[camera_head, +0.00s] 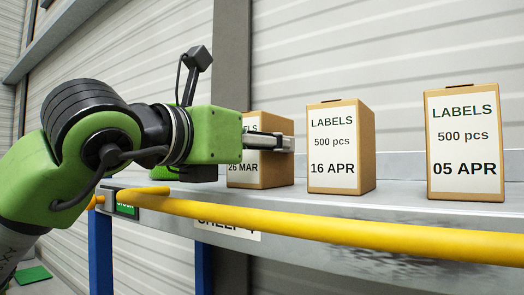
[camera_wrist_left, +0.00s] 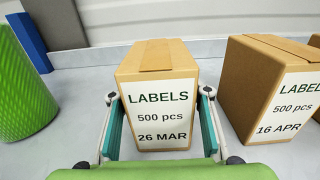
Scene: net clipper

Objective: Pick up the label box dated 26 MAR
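The cardboard label box dated 26 MAR (camera_head: 275,172) stands upright on the grey shelf, partly hidden by my left gripper (camera_head: 268,142) in the head view. In the left wrist view the box (camera_wrist_left: 158,60) faces me, its white label reading LABELS, 500 pcs, 26 MAR. My left gripper (camera_wrist_left: 159,95) is open around it, one finger along each side. Narrow gaps seem to show between fingers and box; contact is not clear. My right gripper is not in view.
The 16 APR box (camera_head: 341,147) stands close on the right, and the 05 APR box (camera_head: 464,143) farther right. A yellow rail (camera_head: 330,228) runs along the shelf's (camera_head: 400,206) front. A green cylinder (camera_wrist_left: 22,85) is left of the 26 MAR box.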

